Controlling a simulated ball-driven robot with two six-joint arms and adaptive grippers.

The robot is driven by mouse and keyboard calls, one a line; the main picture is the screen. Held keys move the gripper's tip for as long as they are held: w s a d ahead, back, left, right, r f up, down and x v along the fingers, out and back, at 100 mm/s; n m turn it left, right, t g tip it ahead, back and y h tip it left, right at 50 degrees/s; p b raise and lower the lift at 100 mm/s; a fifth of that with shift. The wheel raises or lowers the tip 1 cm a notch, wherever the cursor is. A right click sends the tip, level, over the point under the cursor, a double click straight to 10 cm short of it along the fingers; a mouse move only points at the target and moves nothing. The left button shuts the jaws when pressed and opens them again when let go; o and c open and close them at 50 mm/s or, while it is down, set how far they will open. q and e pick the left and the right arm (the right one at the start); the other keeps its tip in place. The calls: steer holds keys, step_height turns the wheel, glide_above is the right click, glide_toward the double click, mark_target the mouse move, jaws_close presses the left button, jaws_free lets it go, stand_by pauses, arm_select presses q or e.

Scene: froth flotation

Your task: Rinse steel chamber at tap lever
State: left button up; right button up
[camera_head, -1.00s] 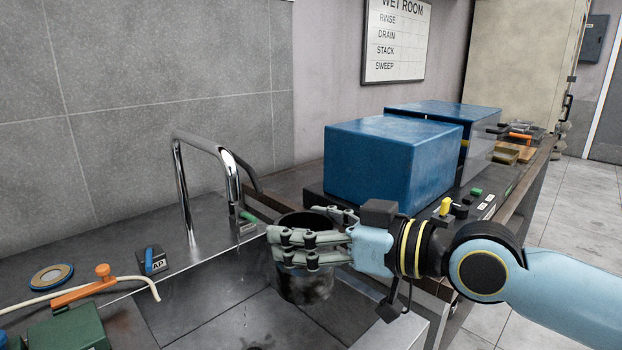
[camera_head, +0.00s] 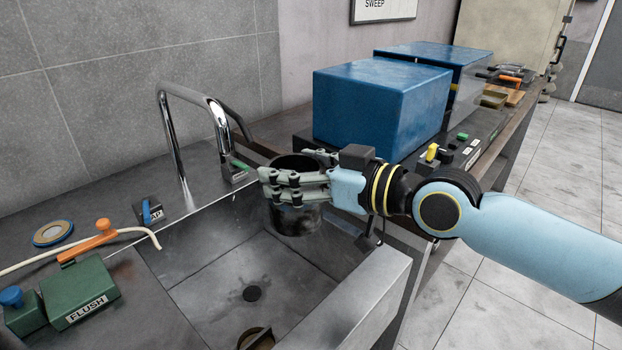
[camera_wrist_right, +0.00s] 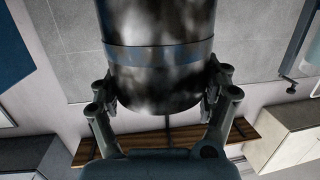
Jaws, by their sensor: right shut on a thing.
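The steel chamber (camera_head: 296,220) is a dark, smudged cylinder with an open top. My right gripper (camera_head: 290,188) is shut on it and holds it upright over the right back part of the sink (camera_head: 215,260). In the right wrist view the chamber (camera_wrist_right: 158,65) fills the upper middle between the two fingers of my right gripper (camera_wrist_right: 160,95), with a bluish band around it. The chrome tap (camera_head: 222,130) arches just left of the chamber. A green lever (camera_head: 240,165) sits near the spout end. A blue-handled block marked "AP" (camera_head: 150,212) stands left of the tap. My left gripper does not show.
A green box marked "FLUSH" (camera_head: 82,292), an orange hose clamp (camera_head: 88,243) with a pale hose and a tape roll (camera_head: 53,233) lie on the left counter. Blue boxes (camera_head: 380,105) stand behind my right gripper. The sink's middle is clear around its drain (camera_head: 252,293).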

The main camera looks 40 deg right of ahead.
steer(key=a+b+x, duration=0.1)
steer(key=b+x, duration=0.3)
steer(key=x, duration=0.5)
steer(key=shift+b, duration=0.35)
steer(key=shift+s+f, duration=0.1)
steer(key=shift+f, duration=0.05)
steer(key=shift+d, duration=0.2)
steer(key=shift+w+d, duration=0.25)
steer(key=shift+d, duration=0.15)
steer(key=shift+a, duration=0.15)
steer(key=shift+s+a, duration=0.25)
steer(key=shift+a, duration=0.2)
steer(key=shift+d, duration=0.15)
stand_by(0.3)
steer(key=shift+w+d, duration=0.25)
steer(key=shift+d, duration=0.2)
